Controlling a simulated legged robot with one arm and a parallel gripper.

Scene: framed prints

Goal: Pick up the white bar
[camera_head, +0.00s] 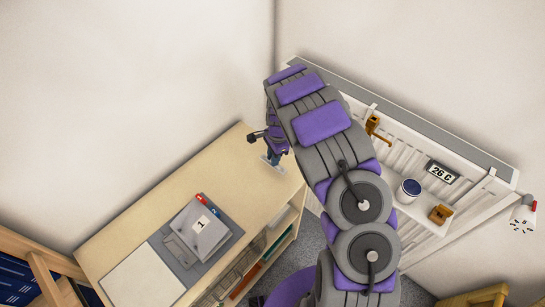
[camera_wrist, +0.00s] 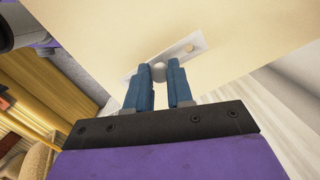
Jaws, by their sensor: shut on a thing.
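The white bar (camera_wrist: 188,48) is a flat pale strip with a round knob in its middle and a small hole near its right end. My gripper (camera_wrist: 159,68) has its two blue fingers shut on the knob, one on each side. In the head view my gripper (camera_head: 273,157) points down at the far end of the wooden desk, and a bit of the white bar (camera_head: 279,168) shows below it. The bar is at or just above the desktop; I cannot tell if it touches. Part of it is hidden by the fingers.
The pale wooden desk (camera_head: 150,205) holds a grey mat with a box marked 1 (camera_head: 201,222) and a white sheet (camera_head: 140,282). A white radiator with a shelf stands to the right, bearing a blue-topped cup (camera_head: 409,190). Desktop around my gripper is clear.

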